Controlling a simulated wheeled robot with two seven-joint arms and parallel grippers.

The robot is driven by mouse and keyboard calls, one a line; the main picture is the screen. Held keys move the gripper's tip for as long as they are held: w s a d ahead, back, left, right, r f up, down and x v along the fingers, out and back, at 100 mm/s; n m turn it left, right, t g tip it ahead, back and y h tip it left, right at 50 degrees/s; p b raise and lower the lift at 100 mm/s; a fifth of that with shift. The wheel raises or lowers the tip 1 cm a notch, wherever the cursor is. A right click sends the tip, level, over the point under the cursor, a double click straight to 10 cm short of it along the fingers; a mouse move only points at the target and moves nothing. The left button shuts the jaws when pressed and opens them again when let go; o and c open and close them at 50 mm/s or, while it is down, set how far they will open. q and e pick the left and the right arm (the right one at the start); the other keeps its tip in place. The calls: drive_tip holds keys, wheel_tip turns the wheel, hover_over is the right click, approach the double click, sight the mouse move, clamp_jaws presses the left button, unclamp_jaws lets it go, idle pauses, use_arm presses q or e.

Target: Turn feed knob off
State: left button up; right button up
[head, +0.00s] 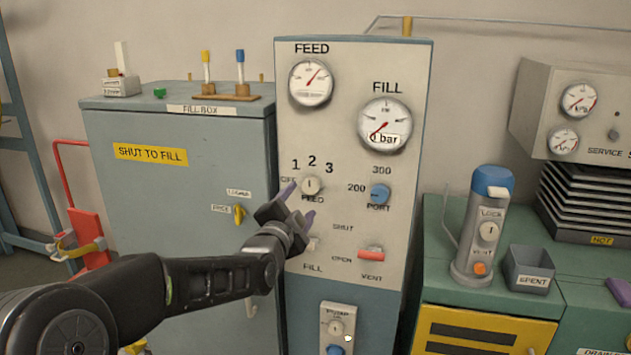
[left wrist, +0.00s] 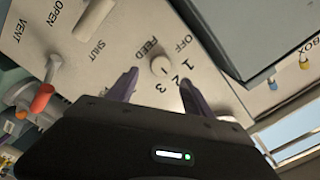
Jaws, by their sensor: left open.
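The feed knob (head: 312,185) is a small pale round knob on the panel, under the marks OFF, 1, 2 and 3. In the head view its dark line looks about upright, toward the 2. In the left wrist view the knob (left wrist: 160,66) lies just beyond and between the two purple fingertips. My left gripper (head: 297,205) is open and empty, in front of the panel, just below and left of the knob in the head view. Contact with the knob cannot be made out. My right gripper is not in view.
The feed gauge (head: 311,83) and fill gauge (head: 385,124) sit above. The blue port knob (head: 380,194) and red vent lever (head: 371,253) are to the right. The fill box (head: 180,200) stands close on the left. A green cabinet (head: 500,285) with a cylinder (head: 484,225) is at right.

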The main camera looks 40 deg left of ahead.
sight(310, 187)
use_arm(q)
drive_tip(key=shift+p+x, duration=0.65)
drive_tip(key=shift+x, duration=3.3)
drive_tip(key=shift+r, duration=0.1)
drive_tip(key=shift+c, duration=0.5)
clamp_jaws()
